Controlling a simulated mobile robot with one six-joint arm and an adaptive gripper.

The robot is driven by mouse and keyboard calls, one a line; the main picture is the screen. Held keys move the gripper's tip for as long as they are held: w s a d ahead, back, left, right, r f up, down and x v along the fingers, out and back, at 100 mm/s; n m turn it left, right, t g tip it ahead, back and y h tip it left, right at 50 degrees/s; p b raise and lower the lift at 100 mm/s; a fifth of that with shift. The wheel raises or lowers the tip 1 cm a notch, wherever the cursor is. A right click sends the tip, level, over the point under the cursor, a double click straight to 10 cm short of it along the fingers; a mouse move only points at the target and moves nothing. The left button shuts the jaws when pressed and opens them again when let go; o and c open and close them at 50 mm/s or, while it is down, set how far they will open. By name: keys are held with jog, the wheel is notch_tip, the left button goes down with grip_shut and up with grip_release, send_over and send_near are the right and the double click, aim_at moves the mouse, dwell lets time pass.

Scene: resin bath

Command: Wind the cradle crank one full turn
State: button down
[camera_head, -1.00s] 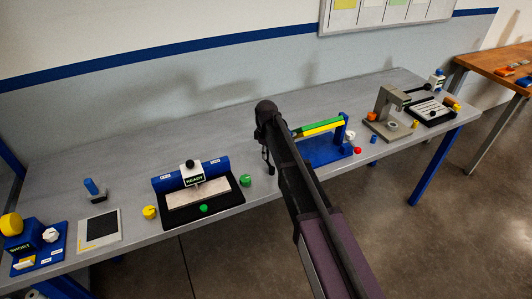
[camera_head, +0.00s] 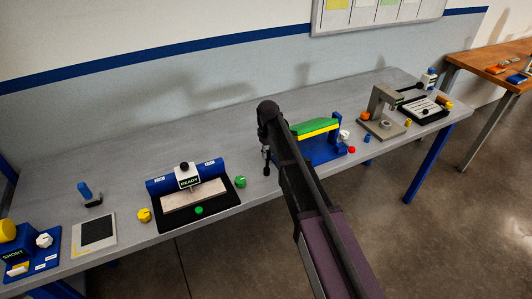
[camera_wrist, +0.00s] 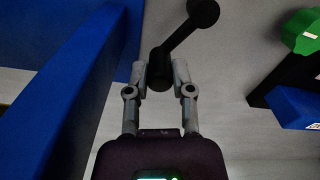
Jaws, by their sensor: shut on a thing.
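The cradle is a blue frame (camera_head: 322,152) on the grey bench, holding a green and yellow block (camera_head: 315,128). My arm hides the frame's left end and the crank there in the head view. In the wrist view, a blue upright (camera_wrist: 75,85) fills the left side. The crank shows as a black arm (camera_wrist: 182,34) running from a round black end at the top to a dark handle (camera_wrist: 158,74). My gripper (camera_wrist: 160,72) is shut on this handle. In the head view my gripper (camera_head: 266,160) hangs just left of the cradle.
The bench behind is clear.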

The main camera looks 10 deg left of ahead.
dwell(0.3)
jog(key=shift+c, duration=2.4)
grip_release()
jog(key=shift+a+n, duration=0.1)
jog(key=shift+n, duration=0.2)
jog(key=shift+s+a+n, duration=0.15)
jog(key=shift+a+n, duration=0.4)
jog(key=shift+n, duration=0.55)
jog(key=n, duration=0.1)
jog(key=a+n, duration=0.1)
jog(key=n, duration=0.1)
jog(key=shift+s+a, duration=0.2)
jog(key=shift+s, duration=0.15)
notch_tip(320, 180, up, 14)
jog(key=p, duration=1.4)
jog(key=shift+f, duration=0.1)
